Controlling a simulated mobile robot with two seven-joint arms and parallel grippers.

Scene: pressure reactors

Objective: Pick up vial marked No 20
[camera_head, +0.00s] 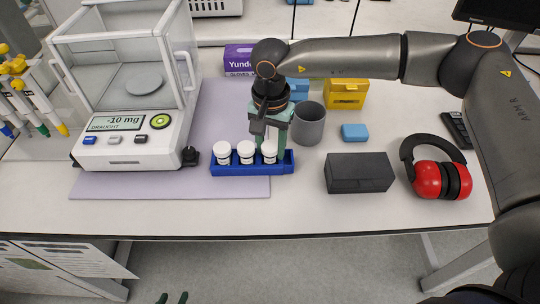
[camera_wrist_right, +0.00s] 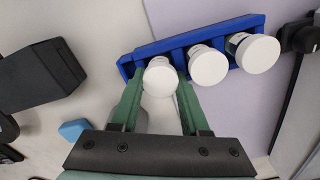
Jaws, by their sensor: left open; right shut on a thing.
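Three white-capped vials stand in a blue rack (camera_head: 288,168): a left vial (camera_head: 222,152), a middle vial (camera_head: 246,151) and a right vial (camera_head: 268,152). Their numbers are too small to read, so I cannot tell which is No 20. My right gripper (camera_head: 277,150) points down and is shut on the right vial, which still sits at the rack. In the right wrist view the green fingers stand either side of this vial (camera_wrist_right: 160,78), with the other two (camera_wrist_right: 208,65) (camera_wrist_right: 256,53) beyond. My left gripper (camera_head: 172,298) is open; only its fingertips show at the bottom edge.
A grey cup (camera_head: 309,124), a dark box (camera_head: 358,173), a light-blue block (camera_head: 355,132) and red earmuffs (camera_head: 441,180) lie to the right. The table's front edge is close below the rack.

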